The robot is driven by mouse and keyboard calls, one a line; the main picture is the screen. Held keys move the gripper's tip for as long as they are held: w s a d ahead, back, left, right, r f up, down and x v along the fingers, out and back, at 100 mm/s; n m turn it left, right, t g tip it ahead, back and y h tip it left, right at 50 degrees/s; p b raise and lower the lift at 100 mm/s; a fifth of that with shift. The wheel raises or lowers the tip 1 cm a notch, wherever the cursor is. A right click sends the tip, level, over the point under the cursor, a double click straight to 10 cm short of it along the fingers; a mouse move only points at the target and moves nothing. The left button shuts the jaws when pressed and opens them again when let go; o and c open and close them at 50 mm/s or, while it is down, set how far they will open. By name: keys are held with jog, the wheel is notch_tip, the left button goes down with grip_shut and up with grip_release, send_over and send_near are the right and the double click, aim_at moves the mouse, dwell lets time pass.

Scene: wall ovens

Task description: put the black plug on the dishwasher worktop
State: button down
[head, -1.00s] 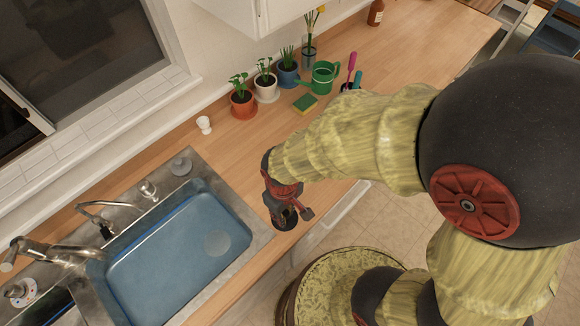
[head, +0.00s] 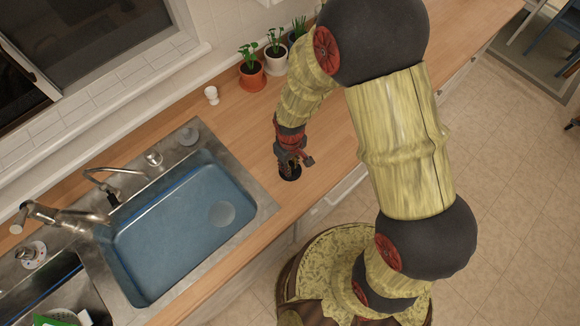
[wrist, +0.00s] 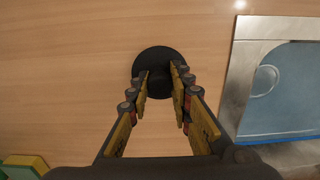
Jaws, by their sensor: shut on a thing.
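The black plug (wrist: 157,57) is a round black disc with a raised knob. In the wrist view it lies between the fingertips of my gripper (wrist: 158,84), which is shut on its knob. In the head view the plug (head: 289,173) shows just under my gripper (head: 291,158), over the wooden worktop (head: 325,150) to the right of the sink. The plug is at or very close to the wood; I cannot tell if it touches. The gripper points down.
The sink with its blue basin (head: 170,245) is just left of the gripper. A white egg cup (head: 211,95) and potted plants (head: 252,75) stand along the wall. A green and yellow sponge (wrist: 22,166) shows in the wrist view's corner. The worktop around the plug is clear.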

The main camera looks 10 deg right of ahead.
jog(key=shift+w+f, duration=0.1)
jog(key=shift+f, duration=0.55)
jog(key=shift+f, duration=0.1)
jog(key=c, duration=1.6)
grip_release()
notch_tip(320, 180, up, 12)
jog(key=shift+r+p, duration=0.1)
jog(key=shift+p, duration=0.25)
jog(key=s+d+r+m+t, duration=0.15)
jog(key=d+r, duration=0.25)
jog(key=r, duration=0.5)
jog(key=s+d+r+m+t, duration=0.1)
jog(key=d+r+m+t, duration=0.15)
jog(key=r, duration=0.65)
jog(key=s+d+r+m, duration=0.1)
jog(key=s+d+r, duration=0.1)
jog(key=s+r, duration=0.1)
jog(key=s+d+r+m+t, duration=0.1)
jog(key=s+d+r, duration=0.1)
jog(key=s+r, duration=0.1)
jog(key=s+d+r, duration=0.2)
jog(key=s+r, duration=0.1)
jog(key=shift+s+r+m+t, duration=0.1)
jog(key=shift+s+m+t, duration=0.2)
jog(key=shift+s+m, duration=0.1)
